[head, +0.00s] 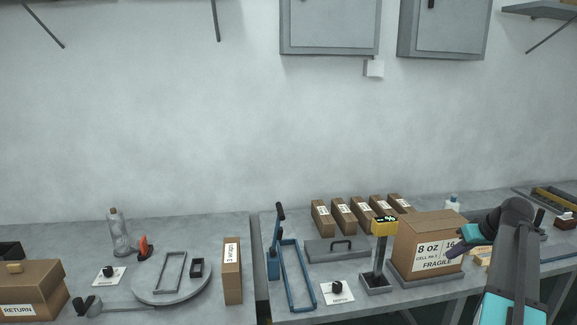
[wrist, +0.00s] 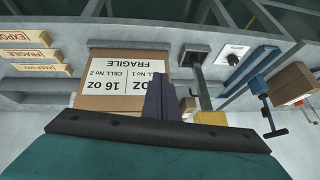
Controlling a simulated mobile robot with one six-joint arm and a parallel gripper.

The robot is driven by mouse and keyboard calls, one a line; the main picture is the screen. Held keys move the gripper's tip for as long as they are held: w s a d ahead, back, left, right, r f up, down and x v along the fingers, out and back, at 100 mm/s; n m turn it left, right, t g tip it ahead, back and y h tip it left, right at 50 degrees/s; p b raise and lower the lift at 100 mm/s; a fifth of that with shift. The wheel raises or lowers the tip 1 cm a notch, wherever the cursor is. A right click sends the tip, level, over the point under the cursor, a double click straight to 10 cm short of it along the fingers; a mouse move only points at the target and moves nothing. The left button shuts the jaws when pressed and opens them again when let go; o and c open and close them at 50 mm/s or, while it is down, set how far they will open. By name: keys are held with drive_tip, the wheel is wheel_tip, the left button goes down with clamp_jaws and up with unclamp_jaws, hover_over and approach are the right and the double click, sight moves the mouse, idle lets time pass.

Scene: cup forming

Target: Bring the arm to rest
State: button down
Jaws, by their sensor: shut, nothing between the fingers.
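My gripper (head: 458,249) is at the right in the head view, at the end of my raised arm. Its dark purple fingers are together with nothing between them. They appear in front of the right part of a large cardboard box (head: 415,240) labelled 8 oz, 16 and FRAGILE. Whether they touch the box I cannot tell. In the wrist view the shut fingers (wrist: 160,95) cover part of the label on the same box (wrist: 95,100), which appears upside down.
A yellow-topped post (head: 380,255) stands left of the box, beside a blue frame (head: 297,275). Several small cartons (head: 341,213) line the back. A round plate (head: 150,294) and a RETURN box (head: 35,285) are on the left table.

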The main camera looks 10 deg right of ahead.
drive_tip(key=s+a+f+g+y, duration=0.1)
drive_tip(key=s+a+f+g, duration=0.2)
drive_tip(key=a+f, duration=1.3)
drive_tip(key=s+a+f+g, duration=0.25)
drive_tip(key=a+f, duration=0.95)
drive_tip(key=f, duration=0.7)
drive_tip(key=s+a+f+g, duration=0.4)
drive_tip(key=s+a+f, duration=0.7)
drive_tip(key=s+f, duration=0.1)
drive_tip(key=s+a+f+g+h, duration=0.1)
drive_tip(key=s+f, duration=0.3)
drive_tip(key=s, duration=0.4)
drive_tip(key=s+a+f+g+h, duration=0.1)
drive_tip(key=s+a+f, duration=0.3)
drive_tip(key=s, duration=0.5)
drive_tip(key=shift+a, duration=0.35)
drive_tip(key=shift+g, duration=0.25)
drive_tip(key=shift+r, duration=0.1)
